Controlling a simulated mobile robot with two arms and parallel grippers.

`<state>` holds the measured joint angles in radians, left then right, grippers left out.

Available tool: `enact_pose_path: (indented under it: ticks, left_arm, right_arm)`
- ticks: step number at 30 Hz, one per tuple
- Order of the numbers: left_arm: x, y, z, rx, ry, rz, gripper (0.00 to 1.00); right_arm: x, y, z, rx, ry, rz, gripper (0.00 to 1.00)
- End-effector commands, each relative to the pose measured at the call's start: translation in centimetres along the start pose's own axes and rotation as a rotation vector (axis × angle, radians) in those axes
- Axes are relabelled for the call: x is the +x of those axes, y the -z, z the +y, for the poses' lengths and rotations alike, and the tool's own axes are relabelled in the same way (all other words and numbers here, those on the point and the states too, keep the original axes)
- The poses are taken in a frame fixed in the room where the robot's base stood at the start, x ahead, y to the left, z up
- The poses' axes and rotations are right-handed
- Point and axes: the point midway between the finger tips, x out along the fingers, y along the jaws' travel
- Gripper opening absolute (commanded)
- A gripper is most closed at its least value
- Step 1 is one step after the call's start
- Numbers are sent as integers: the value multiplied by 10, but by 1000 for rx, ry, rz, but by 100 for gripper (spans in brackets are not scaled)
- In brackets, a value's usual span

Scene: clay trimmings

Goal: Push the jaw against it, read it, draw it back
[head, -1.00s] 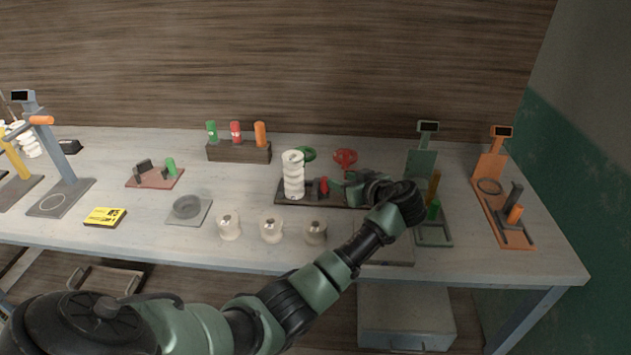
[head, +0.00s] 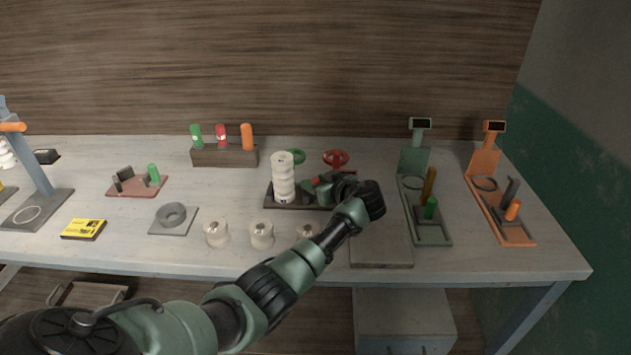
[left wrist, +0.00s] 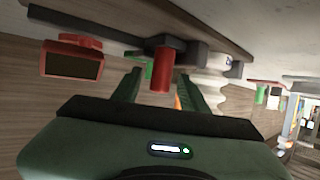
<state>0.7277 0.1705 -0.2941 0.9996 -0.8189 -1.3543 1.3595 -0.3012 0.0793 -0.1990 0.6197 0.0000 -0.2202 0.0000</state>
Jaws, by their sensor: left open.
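A white ribbed piece (head: 283,178) stands upright on a dark measuring base (head: 276,204). A sliding dark jaw (left wrist: 167,43) with a red upright handle (head: 318,181) is to its right. My left gripper (head: 324,188) is low over the base, right of the handle and partly hiding it and the base. In the left wrist view, the red handle (left wrist: 160,70) shows between the two open fingers of my left gripper (left wrist: 160,84), with no clear contact. The white piece (left wrist: 215,68) shows beyond the jaw; whether they touch cannot be told. My right gripper is out of view.
White spools (head: 262,235) stand in front. A green stand (head: 415,160) and an orange stand (head: 484,160) are to the right. A rack with coloured cylinders (head: 224,156) is behind left.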

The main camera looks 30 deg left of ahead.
Motion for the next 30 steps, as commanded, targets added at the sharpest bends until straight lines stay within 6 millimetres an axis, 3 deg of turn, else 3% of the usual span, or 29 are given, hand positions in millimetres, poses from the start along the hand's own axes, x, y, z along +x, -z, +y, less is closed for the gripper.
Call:
enact_pose_path:
  ticks: [9, 14, 15, 30]
  left_arm:
    - [4, 0, 0, 0, -1, 0, 43]
    - [4, 0, 0, 0, -1, 0, 2]
    - [4, 0, 0, 0, -1, -1, 0]
    - [4, 0, 0, 0, -1, -1, 0]
  right_arm:
    - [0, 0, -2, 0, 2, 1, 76]
    - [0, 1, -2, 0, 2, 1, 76]
    - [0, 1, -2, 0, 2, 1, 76]
    - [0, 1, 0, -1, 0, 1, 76]
